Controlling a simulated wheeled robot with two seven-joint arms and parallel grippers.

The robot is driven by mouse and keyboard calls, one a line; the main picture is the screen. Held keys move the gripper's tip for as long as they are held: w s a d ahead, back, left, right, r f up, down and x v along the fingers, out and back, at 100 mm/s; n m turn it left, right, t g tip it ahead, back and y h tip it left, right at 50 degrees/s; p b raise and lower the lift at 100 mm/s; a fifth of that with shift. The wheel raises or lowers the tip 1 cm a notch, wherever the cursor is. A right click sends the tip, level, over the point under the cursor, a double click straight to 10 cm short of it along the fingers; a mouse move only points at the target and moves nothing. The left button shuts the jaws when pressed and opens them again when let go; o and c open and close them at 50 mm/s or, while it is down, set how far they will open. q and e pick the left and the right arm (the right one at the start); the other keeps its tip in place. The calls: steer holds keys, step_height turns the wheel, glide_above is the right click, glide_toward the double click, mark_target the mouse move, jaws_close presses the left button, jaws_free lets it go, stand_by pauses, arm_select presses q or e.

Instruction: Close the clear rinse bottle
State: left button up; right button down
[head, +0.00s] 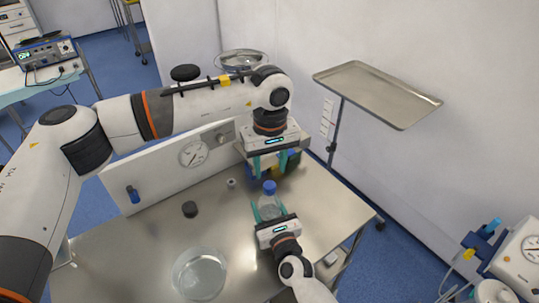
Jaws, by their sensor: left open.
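The clear rinse bottle (268,210) stands upright on the steel table, with a blue cap (269,187) at its top. I cannot tell whether the cap is seated or loose. My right gripper (269,210) reaches in from the bottom, its teal fingers on either side of the bottle's body. Whether they press on it is too small to tell. My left gripper (270,164) is open and empty, pointing down, above and beyond the cap in the picture. A blue and yellow object (289,165) shows partly behind its fingers.
A round glass dish (199,273) sits at the table's front. A black cap-like piece (190,209) and a small grey piece (231,183) lie left of the bottle. A white panel with a dial (193,154) lines the back edge. A steel tray (377,92) stands beyond the table.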

mark_target(269, 185)
arm_select(q)
steer(key=n, duration=0.4)
steer(key=shift+r, duration=0.1)
steer(key=n, duration=0.4)
steer(key=shift+r, duration=0.15)
steer(key=n, duration=0.6)
steer(key=shift+r, duration=0.15)
steer(key=n, duration=0.4)
steer(key=shift+r, duration=0.1)
steer(key=n, duration=0.4)
steer(key=shift+r, duration=0.1)
steer(key=n, duration=0.6)
steer(key=shift+r, duration=0.2)
steer(key=n, duration=0.4)
steer(key=shift+r, duration=0.1)
steer(key=n, duration=0.4)
steer(key=shift+r, duration=0.1)
steer(key=n, duration=0.3)
steer(key=shift+r+n, duration=0.1)
steer(key=shift+n, duration=0.3)
steer(key=n, duration=0.4)
steer(key=shift+r, duration=0.1)
steer(key=shift+f, duration=4)
